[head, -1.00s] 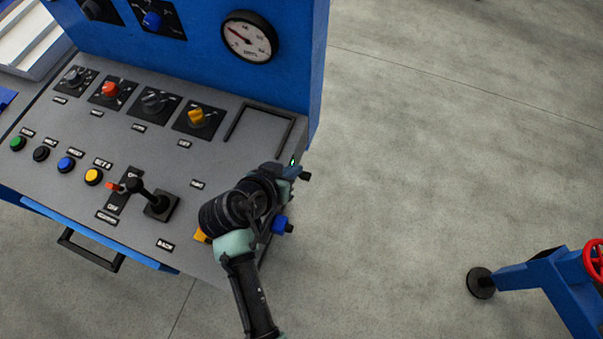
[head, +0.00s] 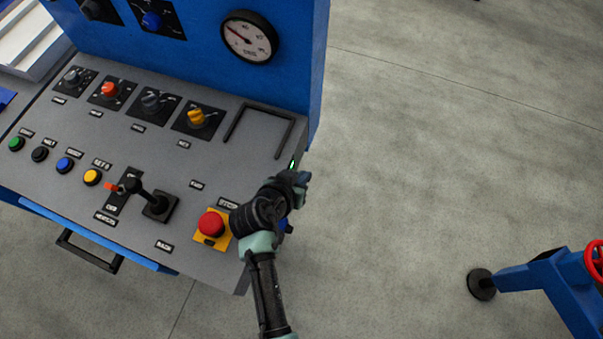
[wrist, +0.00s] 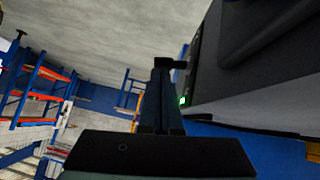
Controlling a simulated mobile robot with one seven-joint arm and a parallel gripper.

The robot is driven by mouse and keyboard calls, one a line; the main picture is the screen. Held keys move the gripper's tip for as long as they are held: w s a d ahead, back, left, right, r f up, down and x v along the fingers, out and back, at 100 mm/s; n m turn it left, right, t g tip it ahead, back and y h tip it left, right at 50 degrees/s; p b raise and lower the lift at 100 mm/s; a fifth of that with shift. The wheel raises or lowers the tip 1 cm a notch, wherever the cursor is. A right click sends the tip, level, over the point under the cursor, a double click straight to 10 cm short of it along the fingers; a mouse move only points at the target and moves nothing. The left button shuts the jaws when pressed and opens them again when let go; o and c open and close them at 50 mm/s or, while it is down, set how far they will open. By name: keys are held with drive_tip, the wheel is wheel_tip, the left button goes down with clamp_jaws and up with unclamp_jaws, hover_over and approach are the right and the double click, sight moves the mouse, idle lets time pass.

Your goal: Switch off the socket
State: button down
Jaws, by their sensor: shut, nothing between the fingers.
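My gripper (head: 301,177) is at the right edge of the grey control panel, with its fingers pointing past that edge. In the wrist view the fingers (wrist: 170,64) are shut and empty. A small green light (head: 292,164) glows on the panel's right side, just above my gripper in the head view. It also shows in the wrist view (wrist: 182,101), right of the fingers and close to them. A blue part (head: 287,227) shows at the panel's right side, mostly hidden behind my wrist; I cannot tell if it is the socket. The socket's switch is not clearly visible.
A red mushroom button (head: 211,223) on a yellow plate sits left of my wrist. A black joystick (head: 150,197) and several knobs and buttons cover the panel (head: 70,205). The floor right of the panel is open up to a blue stand (head: 545,285).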

drive_tip(key=shift+s+d+f+m+t+y, duration=0.15)
drive_tip(key=shift+d+f+m+y, duration=0.15)
drive_tip(key=shift+y, duration=0.3)
drive_tip(key=shift+d+f+m+t+y, duration=0.2)
drive_tip(key=shift+m+y, duration=0.2)
drive_tip(key=shift+y, duration=0.2)
drive_tip(key=shift+r+p, duration=0.15)
drive_tip(key=shift+p, duration=0.15)
drive_tip(key=shift+r+p, duration=0.65)
drive_tip(key=w+d+r+p+v, duration=0.1)
drive_tip(key=p+v, duration=0.3)
drive_tip(key=v, duration=0.8)
drive_tip(key=shift+d+r, duration=0.35)
drive_tip(key=shift+r, duration=0.35)
